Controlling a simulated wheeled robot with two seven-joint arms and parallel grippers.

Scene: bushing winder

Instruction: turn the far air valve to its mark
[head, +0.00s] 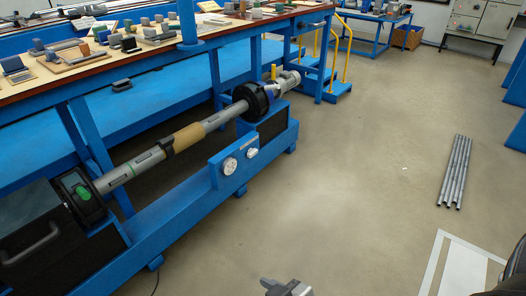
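Two round pale valve dials sit on a blue upright plate on the front of the blue winder. The far air valve (252,153) is the one farther along, at the right. The nearer dial (229,165) is larger in view. Their marks are too small to read. A grey gripper part, seemingly my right gripper (286,288), shows at the bottom edge, well below and apart from the dials. It is cut off, so its opening cannot be told. My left gripper is not in view.
The winder bed (190,222) carries a long grey shaft with a tan sleeve (188,137) and a black chuck (257,102). Several metal tubes (456,172) lie on the floor at the right. The floor between is clear.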

